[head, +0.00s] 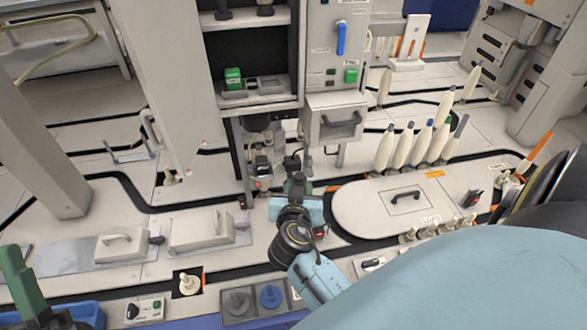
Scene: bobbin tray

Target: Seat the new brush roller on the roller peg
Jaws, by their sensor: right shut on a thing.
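My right gripper (295,168) reaches up from the lower right to the front of the machine, under its grey drawer. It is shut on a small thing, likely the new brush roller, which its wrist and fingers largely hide. I cannot make out the roller peg for certain; the dark mechanism (262,166) lies just left of the fingertips. Whether the held thing touches it cannot be told. A dark green part at the left edge seems to be my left gripper (18,285); its jaws do not show clearly.
A grey tray (254,315) with a grey and a blue knobbed piece lies at the front. A white peg (188,283) stands left of it. Several bobbins (404,146) stand behind the rounded white cover (375,212). A blue bin (85,314) is at lower left.

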